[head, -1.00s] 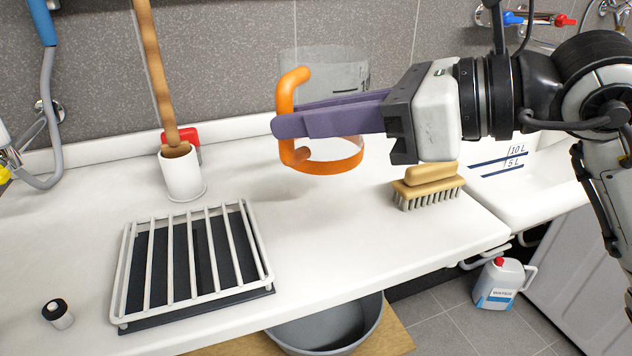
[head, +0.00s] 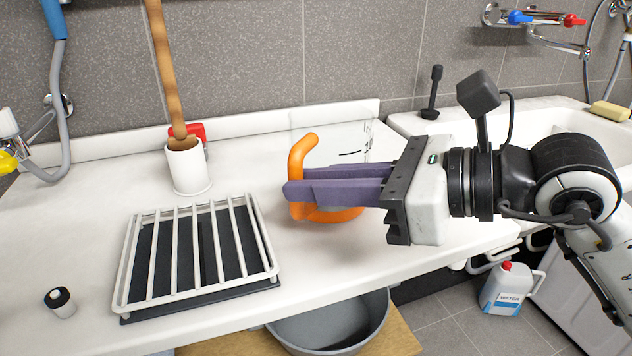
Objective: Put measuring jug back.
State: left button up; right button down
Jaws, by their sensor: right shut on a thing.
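The measuring jug is clear, with an orange handle and an orange base ring (head: 335,214). It is upright at the middle of the white counter, behind the right end of the rack. My right gripper (head: 292,193) comes in from the right, its purple fingers shut on the jug at the handle side and covering part of its body. The base is at or very close to the counter top; I cannot tell whether it touches. My left gripper is not in view.
A white wire rack on a dark tray (head: 196,256) lies left of the jug. A white cup (head: 188,168) with a wooden handle in it stands behind. A small black-capped bottle (head: 60,302) is at far left. A sink (head: 545,125) lies right; a grey basin (head: 335,325) sits below.

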jog(key=c, duration=1.7)
grip_release()
jog(key=shift+c, duration=0.2)
jog(key=v, duration=1.2)
jog(key=shift+r, duration=0.1)
